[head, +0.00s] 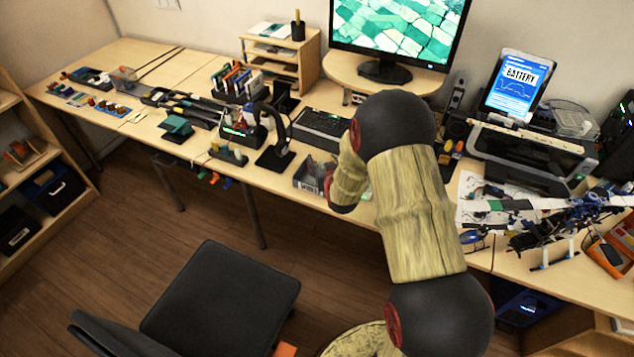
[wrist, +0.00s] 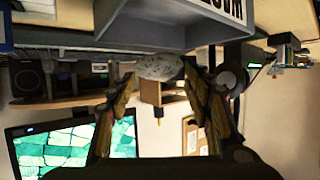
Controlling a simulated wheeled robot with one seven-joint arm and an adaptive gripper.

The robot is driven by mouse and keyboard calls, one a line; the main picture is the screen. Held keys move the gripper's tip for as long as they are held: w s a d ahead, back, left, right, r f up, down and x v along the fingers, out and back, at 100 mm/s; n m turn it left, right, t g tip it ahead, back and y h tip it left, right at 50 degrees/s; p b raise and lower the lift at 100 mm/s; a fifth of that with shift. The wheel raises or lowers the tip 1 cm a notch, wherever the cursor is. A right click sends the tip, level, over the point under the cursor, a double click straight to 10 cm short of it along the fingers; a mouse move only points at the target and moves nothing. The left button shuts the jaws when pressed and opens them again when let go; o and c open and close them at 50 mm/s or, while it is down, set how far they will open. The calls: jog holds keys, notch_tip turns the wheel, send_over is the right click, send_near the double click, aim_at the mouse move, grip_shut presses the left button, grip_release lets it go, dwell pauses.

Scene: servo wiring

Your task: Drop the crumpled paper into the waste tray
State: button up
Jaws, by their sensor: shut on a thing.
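In the wrist view, my gripper (wrist: 160,78) is shut on the crumpled paper (wrist: 160,67), a pale, rounded wad between the two fingertips. A grey open tray (wrist: 120,38) with a partly cut-off label is at the top of that view, close by the paper; the picture is upside down there. It looks like the waste tray, and in the head view a grey tray (head: 304,182) stands at the table's front edge, beside my arm. My gripper and the paper are hidden in the head view. I cannot tell the exact gap between paper and tray.
A black headphone stand (head: 275,158) is left of the tray. A dark box (head: 320,130) is behind it. The monitor (head: 385,70) stands at the back. A black chair (head: 220,300) is on the floor in front. The right of the desk (head: 565,275) is crowded.

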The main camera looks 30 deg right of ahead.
jog(key=shift+f+b, duration=0.4)
jog(key=shift+f, duration=0.85)
jog(key=o, duration=0.8)
jog(key=shift+s+r, duration=0.1)
jog(key=shift+s, duration=0.05)
jog(key=v, duration=1.1)
jog(key=shift+s+a+r, duration=0.1)
jog(key=shift+s, duration=0.25)
